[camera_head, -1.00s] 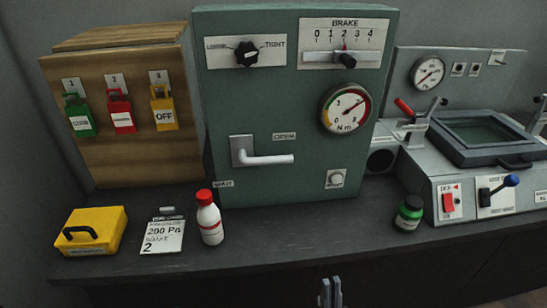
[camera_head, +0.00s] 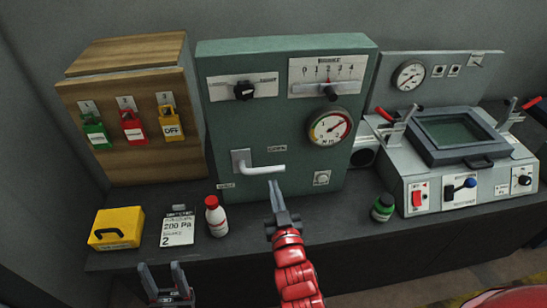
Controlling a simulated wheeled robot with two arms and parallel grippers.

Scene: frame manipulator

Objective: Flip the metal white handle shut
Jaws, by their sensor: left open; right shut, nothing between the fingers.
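The white metal handle (camera_head: 262,170) is on the front of the green cabinet (camera_head: 222,130). Its grip lies level and points right from a square grey plate (camera_head: 240,161). A small tag above its right end appears to read OPEN (camera_head: 277,148); another tag sits low at the left (camera_head: 226,185). My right gripper (camera_head: 275,188), on a red arm, is shut and empty. In the picture its tips are just below the handle's free end; I cannot tell whether they touch. My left gripper (camera_head: 165,281) is open and empty at the bottom left, below the counter's front edge.
On the counter (camera_head: 250,225) are a yellow box (camera_head: 117,226), a note card (camera_head: 177,229), a red-capped white bottle (camera_head: 215,217) and a green jar (camera_head: 383,208). A wooden lock box (camera_head: 130,100) stands left; a grey machine (camera_head: 460,155) stands right.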

